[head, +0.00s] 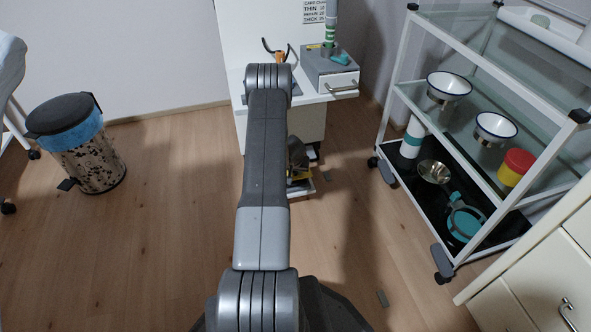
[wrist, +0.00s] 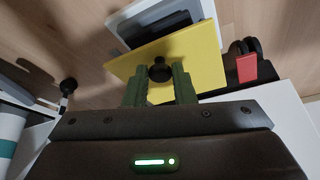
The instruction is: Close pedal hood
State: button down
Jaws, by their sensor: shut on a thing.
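The pedal hood appears in the wrist view as a flat yellow panel (wrist: 205,50) with a round black knob (wrist: 160,69). My gripper (wrist: 158,75) has its green fingers on either side of the knob and is shut on it. The panel lies tilted in that view, with a white-rimmed grey part (wrist: 150,14) beyond it. In the head view, a little yellow (head: 302,173) shows low at the foot of the white unit. My arm hides most of that area and my gripper's fingertips there.
A red pedal (wrist: 247,68) with black parts sits right of the panel in the wrist view. In the head view, a glass-shelved trolley (head: 398,95) stands right and a pedal bin (head: 88,160) left. The wooden floor (head: 160,235) between is mostly clear.

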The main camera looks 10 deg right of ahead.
jog(key=shift+s+f, duration=0.45)
jog(key=shift+s, duration=0.1)
jog(key=c, duration=1.2)
grip_release()
jog(key=shift+d, duration=0.15)
jog(key=shift+c, duration=0.2)
jog(key=shift+w+r, duration=0.15)
jog(key=shift+r, duration=0.55)
jog(key=v, duration=1.2)
jog(key=shift+s+r+p, duration=0.2)
jog(key=shift+r+p, duration=0.15)
jog(key=shift+p, duration=0.05)
jog(key=shift+f, duration=0.15)
jog(key=x, duration=1.3)
jog(key=shift+w+f+b, duration=0.1)
jog(key=shift+w+b, duration=0.1)
jog(key=shift+b, duration=0.1)
